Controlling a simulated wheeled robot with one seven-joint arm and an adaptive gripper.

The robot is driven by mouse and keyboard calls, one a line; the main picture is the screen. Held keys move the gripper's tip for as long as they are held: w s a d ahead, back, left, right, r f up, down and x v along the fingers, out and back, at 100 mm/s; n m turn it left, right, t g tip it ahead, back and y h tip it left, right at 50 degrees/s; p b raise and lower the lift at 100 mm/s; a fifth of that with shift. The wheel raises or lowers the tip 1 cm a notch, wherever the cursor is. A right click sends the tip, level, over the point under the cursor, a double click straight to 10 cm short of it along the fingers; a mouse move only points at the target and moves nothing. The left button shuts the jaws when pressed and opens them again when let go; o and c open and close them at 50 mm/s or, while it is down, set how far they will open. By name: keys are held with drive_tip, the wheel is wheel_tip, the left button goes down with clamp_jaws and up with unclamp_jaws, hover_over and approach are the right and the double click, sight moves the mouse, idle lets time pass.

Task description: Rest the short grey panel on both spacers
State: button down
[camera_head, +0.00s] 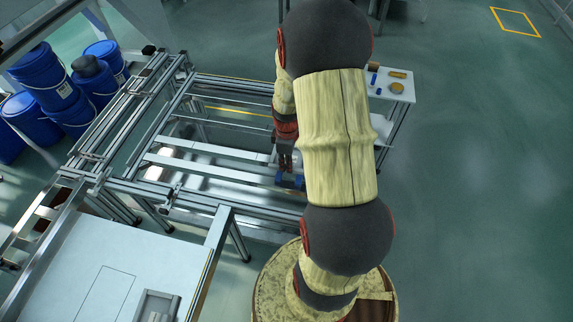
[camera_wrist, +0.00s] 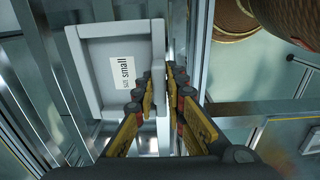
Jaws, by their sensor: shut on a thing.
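The short grey panel (camera_wrist: 88,63) shows in the wrist view as a shallow rimmed piece with a white printed label. My gripper (camera_wrist: 162,76) is shut on its right rim, with one finger on each side. In the head view my gripper (camera_head: 285,166) points down over the aluminium frame, partly behind my arm. I cannot clearly make out the panel there. Two small blue pieces (camera_head: 298,181) show just below my gripper; they may be the spacers, but I cannot tell. Whether the panel touches any support is hidden.
The aluminium frame (camera_head: 215,174) has several rails and open gaps. A small white table (camera_head: 402,91) with yellow and blue items stands to the right. Blue drums (camera_head: 46,80) stand at the left, and a pale worktop (camera_head: 90,255) at the lower left. Floor at right is clear.

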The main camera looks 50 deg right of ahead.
idle(0.4)
drive_tip(key=shift+f+b, duration=1.7)
drive_tip(key=shift+f, duration=1.65)
drive_tip(key=shift+f+b, duration=0.3)
drive_tip(key=shift+f, duration=0.25)
drive_tip(key=c, duration=1.8)
unclamp_jaws()
drive_tip(key=shift+o, duration=0.3)
wheel_tip(320, 180, up, 12)
drive_tip(key=shift+f, duration=0.1)
